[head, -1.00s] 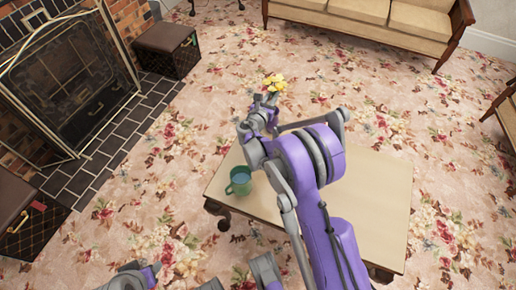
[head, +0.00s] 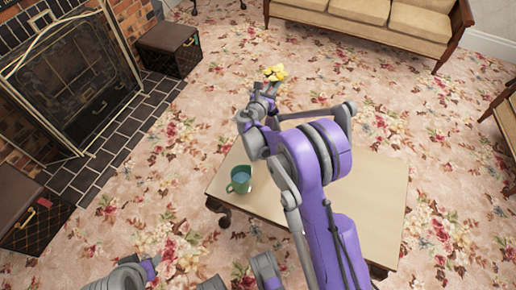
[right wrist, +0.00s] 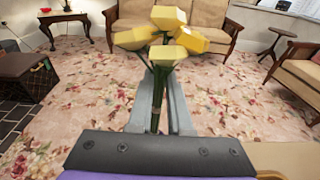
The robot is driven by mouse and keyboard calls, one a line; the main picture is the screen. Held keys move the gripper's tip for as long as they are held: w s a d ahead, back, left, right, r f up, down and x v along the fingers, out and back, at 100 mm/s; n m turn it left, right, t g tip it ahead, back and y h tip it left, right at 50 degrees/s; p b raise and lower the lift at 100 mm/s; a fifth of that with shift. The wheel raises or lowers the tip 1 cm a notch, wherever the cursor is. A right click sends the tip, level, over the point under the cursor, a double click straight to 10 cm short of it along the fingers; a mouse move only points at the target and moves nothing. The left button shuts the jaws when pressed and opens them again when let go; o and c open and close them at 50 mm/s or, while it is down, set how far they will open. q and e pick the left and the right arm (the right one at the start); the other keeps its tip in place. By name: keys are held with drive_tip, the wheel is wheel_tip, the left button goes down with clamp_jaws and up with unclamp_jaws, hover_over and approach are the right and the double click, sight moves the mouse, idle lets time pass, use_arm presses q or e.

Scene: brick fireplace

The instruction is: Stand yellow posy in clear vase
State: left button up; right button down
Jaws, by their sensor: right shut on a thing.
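The yellow posy (head: 274,73) has several yellow blooms on green stems. My right gripper (head: 266,91) is shut on its stems, holding it beyond the far edge of the table in the head view. In the right wrist view the blooms (right wrist: 163,38) stand above the fingertips, with stems running down between the fingers.
The low cream-topped table (head: 375,190) is otherwise bare, though my right arm hides its middle. A fireplace (head: 75,80) and dark boxes (head: 168,48) stand at left. A sofa (head: 375,18) stands at the back. Patterned carpet lies open between them.

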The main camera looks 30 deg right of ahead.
sight(273, 79)
drive_tip(key=shift+r+p, duration=0.75)
drive_tip(key=shift+r, duration=0.9)
drive_tip(key=shift+a, duration=0.1)
